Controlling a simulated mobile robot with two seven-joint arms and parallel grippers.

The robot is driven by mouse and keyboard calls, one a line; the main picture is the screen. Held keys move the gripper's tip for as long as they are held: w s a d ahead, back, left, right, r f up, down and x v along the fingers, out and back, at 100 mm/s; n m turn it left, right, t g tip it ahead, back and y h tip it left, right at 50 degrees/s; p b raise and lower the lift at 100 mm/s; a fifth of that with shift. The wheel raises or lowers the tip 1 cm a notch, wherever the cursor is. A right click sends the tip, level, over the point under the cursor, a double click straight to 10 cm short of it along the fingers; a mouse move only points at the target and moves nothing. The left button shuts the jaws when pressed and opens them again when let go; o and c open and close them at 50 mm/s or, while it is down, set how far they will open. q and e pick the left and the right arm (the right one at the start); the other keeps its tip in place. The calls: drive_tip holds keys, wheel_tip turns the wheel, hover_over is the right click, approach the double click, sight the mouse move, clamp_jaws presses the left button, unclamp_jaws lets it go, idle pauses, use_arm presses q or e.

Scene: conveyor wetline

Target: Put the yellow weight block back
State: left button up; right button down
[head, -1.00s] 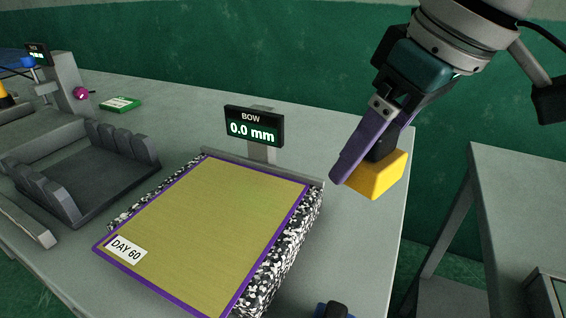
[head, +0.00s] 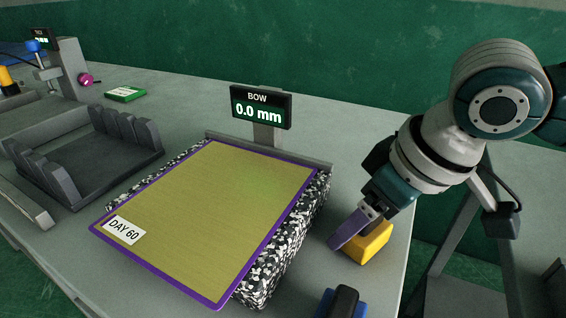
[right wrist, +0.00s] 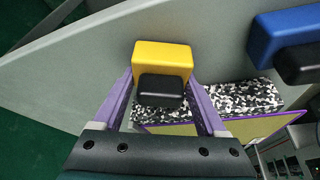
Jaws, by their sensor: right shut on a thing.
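The yellow weight block (head: 370,246) is in my right gripper (head: 352,236), at the right side of the table next to the speckled slab. In the right wrist view the yellow block (right wrist: 162,58) with its black grip (right wrist: 160,88) sits between the two purple fingers (right wrist: 165,105). The fingers are shut on it. The block is low, at or just above the grey table top; I cannot tell if it touches. A blue block with a black grip (head: 342,303) stands at the front edge of the head view and also shows in the right wrist view (right wrist: 285,35). My left gripper is not in view.
A purple-edged yellow panel (head: 215,215) marked DAY 60 lies on the speckled slab (head: 283,245). Behind it stands a BOW display (head: 261,107) reading 0.0 mm. A dark slotted rack (head: 90,165) is at left. Bare table (head: 365,140) lies behind the block.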

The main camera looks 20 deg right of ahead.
unclamp_jaws()
drive_tip(key=shift+f, duration=0.1)
drive_tip(key=shift+r, duration=0.35)
drive_tip(key=p+v, duration=0.3)
drive_tip(key=v, duration=0.8)
drive_tip(key=shift+s+r, duration=0.2)
drive_tip(key=shift+r, duration=0.05)
drive_tip(key=shift+d, duration=0.1)
